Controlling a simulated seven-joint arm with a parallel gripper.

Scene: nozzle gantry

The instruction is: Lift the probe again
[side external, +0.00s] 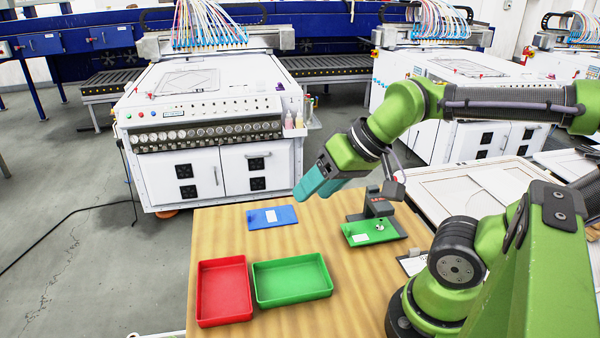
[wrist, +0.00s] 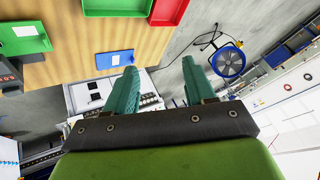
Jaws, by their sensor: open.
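A small dark test stand (side external: 378,206) rises at the back of a green board (side external: 358,235) on the wooden table. I take its upper dark block (side external: 394,190) to be the probe, but cannot tell for sure. A small round metal piece sits on the board. My gripper (side external: 310,188) is in the air to the left of the stand and above it, with teal fingers. In the wrist view my gripper (wrist: 158,82) is open and empty, its fingers wide apart. The board (wrist: 24,33) and part of the stand (wrist: 8,75) show there at the left edge.
A blue plate (side external: 272,217) with a white label lies flat at the table's back. A red tray (side external: 224,290) and a green tray (side external: 292,280) stand empty at the front left. White machines (side external: 212,130) stand behind the table. Bare wood (side external: 320,235) lies between plate and board.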

